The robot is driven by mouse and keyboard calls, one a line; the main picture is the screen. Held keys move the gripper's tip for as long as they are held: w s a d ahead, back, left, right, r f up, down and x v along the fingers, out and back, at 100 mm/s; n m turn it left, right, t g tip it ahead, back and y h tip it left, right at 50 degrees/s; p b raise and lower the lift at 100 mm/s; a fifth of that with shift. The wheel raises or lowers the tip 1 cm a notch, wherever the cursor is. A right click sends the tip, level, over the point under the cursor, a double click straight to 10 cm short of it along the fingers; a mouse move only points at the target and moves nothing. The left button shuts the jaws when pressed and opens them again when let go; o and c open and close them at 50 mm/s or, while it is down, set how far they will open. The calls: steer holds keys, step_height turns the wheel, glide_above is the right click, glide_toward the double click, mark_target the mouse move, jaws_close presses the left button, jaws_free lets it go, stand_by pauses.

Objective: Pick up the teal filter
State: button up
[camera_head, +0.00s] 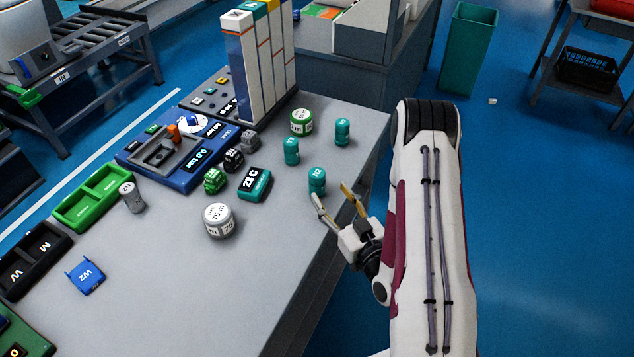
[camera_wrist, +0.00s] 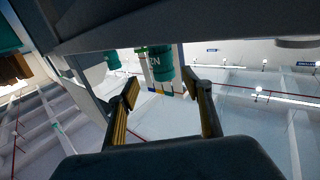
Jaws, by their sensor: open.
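Three small teal cylinders stand upright near the right edge of the grey table: a near one (camera_head: 317,180), one to its upper left (camera_head: 292,151), and one at the upper right (camera_head: 342,131). My gripper (camera_head: 331,193) is open just at the table edge, its fingers pointing toward the near cylinder. In the wrist view, a teal cylinder (camera_wrist: 161,65) shows beyond and between my open fingers (camera_wrist: 164,88). Another teal cylinder (camera_wrist: 112,61) shows to its left. I cannot tell whether a finger touches the near cylinder. No thing is held.
A white and green round tub (camera_head: 301,121), a white round tub (camera_head: 219,220) and a teal display box (camera_head: 255,183) stand nearby. Tall white boxes (camera_head: 258,65) and a blue device (camera_head: 178,152) stand further back. The table front is mostly clear.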

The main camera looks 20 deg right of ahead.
mark_target(321, 183)
stand_by(0.4)
steer(key=shift+w+a, duration=0.15)
steer(key=shift+w, duration=1.1)
steer(key=shift+w+a+r, duration=0.1)
steer(key=shift+w+a, duration=0.2)
steer(key=shift+w, duration=0.6)
steer(key=shift+w+a+r, duration=0.1)
steer(key=shift+w+a, duration=0.15)
steer(key=shift+w, duration=1.4)
steer(key=shift+c, duration=0.3)
steer(key=c, duration=1.2)
